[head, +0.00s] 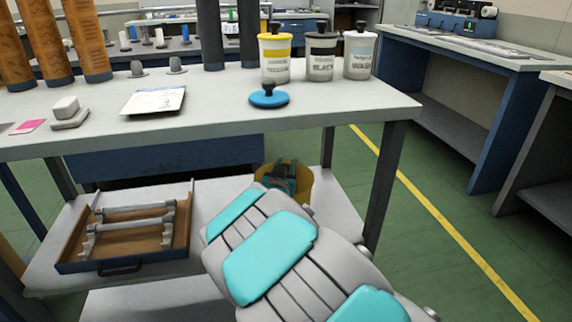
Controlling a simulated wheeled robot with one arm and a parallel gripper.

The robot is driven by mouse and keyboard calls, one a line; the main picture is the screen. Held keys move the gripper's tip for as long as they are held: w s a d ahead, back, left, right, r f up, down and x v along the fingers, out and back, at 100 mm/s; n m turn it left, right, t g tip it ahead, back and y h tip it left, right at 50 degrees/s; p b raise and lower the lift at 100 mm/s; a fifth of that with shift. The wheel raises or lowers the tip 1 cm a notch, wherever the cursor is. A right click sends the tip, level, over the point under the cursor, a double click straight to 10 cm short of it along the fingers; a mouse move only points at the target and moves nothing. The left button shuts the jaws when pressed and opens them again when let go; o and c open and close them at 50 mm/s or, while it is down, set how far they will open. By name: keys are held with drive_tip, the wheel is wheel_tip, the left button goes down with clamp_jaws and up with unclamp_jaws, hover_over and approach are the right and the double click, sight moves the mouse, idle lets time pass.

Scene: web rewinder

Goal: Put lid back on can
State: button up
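A round blue lid (269,98) with a dark knob lies flat near the front edge of the grey table, apart from the cans. Three cans stand behind it toward the table's back right corner. Each of these shows a lid-like top with a dark knob. I see no open can. My arm rises from the bottom right below the table edge.
The grey table (215,112) also bears a paper sheet (154,101), a small white block (66,107), brown rolls (55,45) and dark posts. An open drawer (105,258) and a yellow bin (300,183) with dark contents are below. Green floor lies right.

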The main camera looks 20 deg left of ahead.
drive_tip(key=o, duration=0.5)
drive_tip(key=shift+s, duration=0.1)
drive_tip(key=s, duration=0.5)
drive_tip(key=s+d, duration=0.1)
drive_tip(key=s, duration=0.1)
drive_tip(key=shift+s+d+r, duration=0.1)
drive_tip(key=shift+s+r, duration=0.1)
drive_tip(key=shift+s, duration=0.05)
drive_tip(key=shift+s, duration=0.1)
